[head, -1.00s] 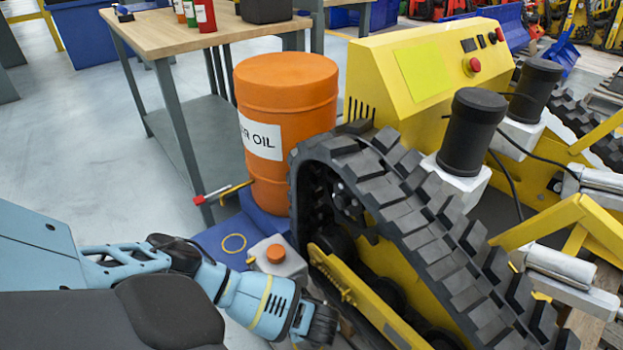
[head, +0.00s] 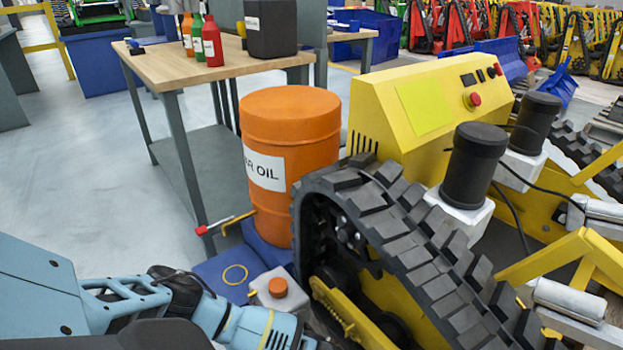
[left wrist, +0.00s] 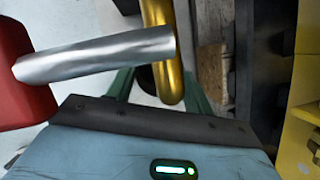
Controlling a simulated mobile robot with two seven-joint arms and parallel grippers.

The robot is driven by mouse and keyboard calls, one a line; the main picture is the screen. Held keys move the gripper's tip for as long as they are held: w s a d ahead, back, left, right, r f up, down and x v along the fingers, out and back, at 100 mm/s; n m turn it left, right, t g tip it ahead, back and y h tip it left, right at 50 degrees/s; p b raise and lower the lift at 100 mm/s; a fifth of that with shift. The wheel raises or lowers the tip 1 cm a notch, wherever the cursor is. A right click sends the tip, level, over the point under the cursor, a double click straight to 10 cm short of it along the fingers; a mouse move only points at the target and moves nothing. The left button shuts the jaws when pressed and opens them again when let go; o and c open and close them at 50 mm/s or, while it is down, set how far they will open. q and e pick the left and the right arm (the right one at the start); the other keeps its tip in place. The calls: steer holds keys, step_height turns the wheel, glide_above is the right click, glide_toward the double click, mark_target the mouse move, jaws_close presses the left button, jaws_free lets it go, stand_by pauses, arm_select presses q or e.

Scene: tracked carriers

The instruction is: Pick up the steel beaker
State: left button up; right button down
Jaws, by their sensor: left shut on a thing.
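I cannot make out the steel beaker in either view. My left arm comes in at the lower left of the head view, and its gripper end is cut off by the bottom edge. In the left wrist view my left gripper (left wrist: 155,84) shows two green fingers beyond its dark edge. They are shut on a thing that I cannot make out. A tap with a red grip (left wrist: 22,75), a silver rod (left wrist: 95,58) and a golden spout (left wrist: 158,18) crosses in front and partly hides the fingers. My right gripper is not in view.
An orange oil drum (head: 290,125) stands on a blue base (head: 215,268), its tap (head: 238,222) pointing left. A pale canister with an orange cap (head: 278,287) stands close to my arm. A yellow tracked carrier (head: 425,95) blocks the right. A workbench (head: 165,40) stands behind; grey floor is free at left.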

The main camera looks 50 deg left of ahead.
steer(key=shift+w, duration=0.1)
